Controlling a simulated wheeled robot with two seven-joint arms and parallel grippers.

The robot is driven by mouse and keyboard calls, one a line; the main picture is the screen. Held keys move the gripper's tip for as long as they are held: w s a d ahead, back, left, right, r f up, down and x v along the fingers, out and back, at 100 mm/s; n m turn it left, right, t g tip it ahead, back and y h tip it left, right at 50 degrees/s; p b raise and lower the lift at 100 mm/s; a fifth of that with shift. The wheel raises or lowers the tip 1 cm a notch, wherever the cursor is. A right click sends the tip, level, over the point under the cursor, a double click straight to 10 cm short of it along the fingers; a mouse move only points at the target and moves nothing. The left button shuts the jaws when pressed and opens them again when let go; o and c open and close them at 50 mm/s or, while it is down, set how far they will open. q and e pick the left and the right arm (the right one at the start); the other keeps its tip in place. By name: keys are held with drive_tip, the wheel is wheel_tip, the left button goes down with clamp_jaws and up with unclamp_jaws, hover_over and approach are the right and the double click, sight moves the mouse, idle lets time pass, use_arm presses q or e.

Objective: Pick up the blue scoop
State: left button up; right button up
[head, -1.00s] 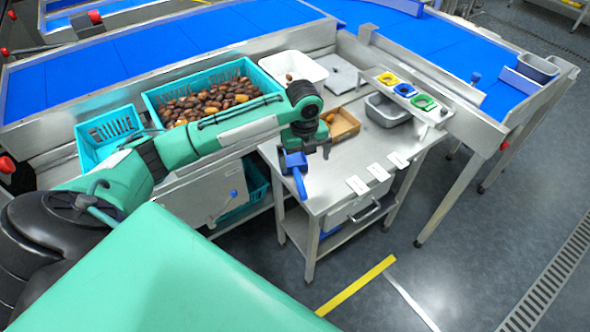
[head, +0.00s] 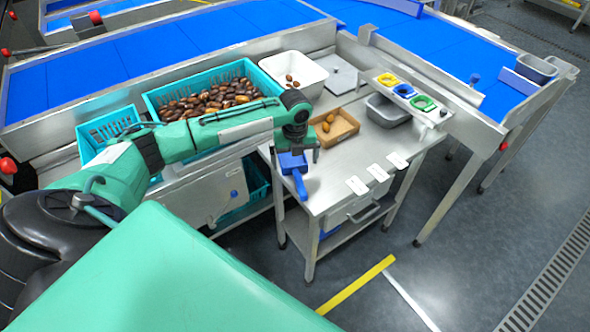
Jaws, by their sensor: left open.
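The blue scoop (head: 293,165) lies on the steel table, its handle (head: 301,185) pointing toward the front edge. My left gripper (head: 296,149) is right above the scoop's far end and hides part of it. Its jaws are open, though the fingers are largely covered by the wrist. I cannot tell whether they touch the scoop. My right gripper does not show.
A cardboard tray (head: 348,136) with dates stands just right of the gripper. Behind are a white bin (head: 318,72) and a teal crate (head: 150,104) full of dates.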

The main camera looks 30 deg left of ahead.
sight(296, 171)
use_arm(q)
drive_tip(key=f, duration=0.3)
drive_tip(key=shift+w+a+f+p, duration=0.15)
drive_tip(key=shift+w+f+p, duration=0.1)
drive_tip(key=shift+f+p, duration=0.15)
drive_tip(key=shift+f, duration=0.35)
drive_tip(key=shift+c, duration=0.2)
drive_tip(key=c, duration=1.1)
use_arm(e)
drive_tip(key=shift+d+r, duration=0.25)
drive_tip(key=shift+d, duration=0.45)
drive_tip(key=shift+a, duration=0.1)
